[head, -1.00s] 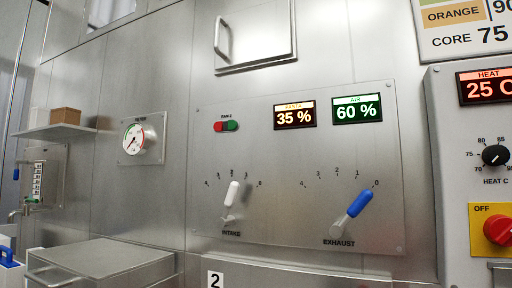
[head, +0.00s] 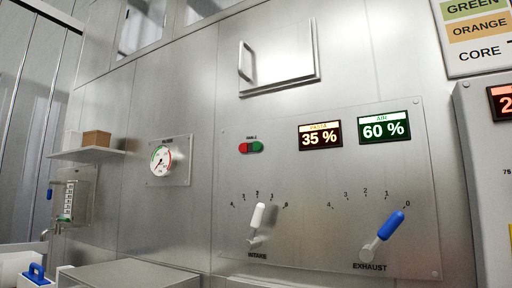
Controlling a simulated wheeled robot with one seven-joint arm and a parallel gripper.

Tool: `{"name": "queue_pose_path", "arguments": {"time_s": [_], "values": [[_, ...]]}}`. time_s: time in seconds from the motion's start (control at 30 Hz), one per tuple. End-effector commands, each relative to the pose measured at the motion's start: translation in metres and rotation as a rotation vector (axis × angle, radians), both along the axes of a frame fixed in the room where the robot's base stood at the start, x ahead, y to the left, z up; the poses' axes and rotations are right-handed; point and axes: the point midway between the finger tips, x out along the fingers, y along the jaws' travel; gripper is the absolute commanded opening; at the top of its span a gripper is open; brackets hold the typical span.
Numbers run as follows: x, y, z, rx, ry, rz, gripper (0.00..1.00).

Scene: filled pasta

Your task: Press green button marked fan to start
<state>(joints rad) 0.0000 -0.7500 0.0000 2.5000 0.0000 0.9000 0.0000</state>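A green button (head: 258,147) sits on the steel control panel (head: 310,180), right beside a red button (head: 244,148). A small label (head: 251,138) above the pair is too small to read surely. Both buttons are in the upper left of the panel. My gripper is not in the head view, so its place and state do not show.
The panel has a white intake lever (head: 257,216), a blue exhaust lever (head: 390,225), a 35 % display (head: 320,135) and a 60 % display (head: 384,127). A handled hatch (head: 279,55) is above. A steel box (head: 130,276) stands below left. A gauge (head: 161,160) is left.

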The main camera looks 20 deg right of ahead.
Motion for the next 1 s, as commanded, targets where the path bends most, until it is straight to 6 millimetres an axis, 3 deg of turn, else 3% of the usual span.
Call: {"name": "queue_pose_path", "arguments": {"time_s": [0.1, 1.0], "values": [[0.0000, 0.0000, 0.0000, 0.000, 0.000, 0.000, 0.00], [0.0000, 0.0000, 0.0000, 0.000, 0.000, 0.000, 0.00]]}}
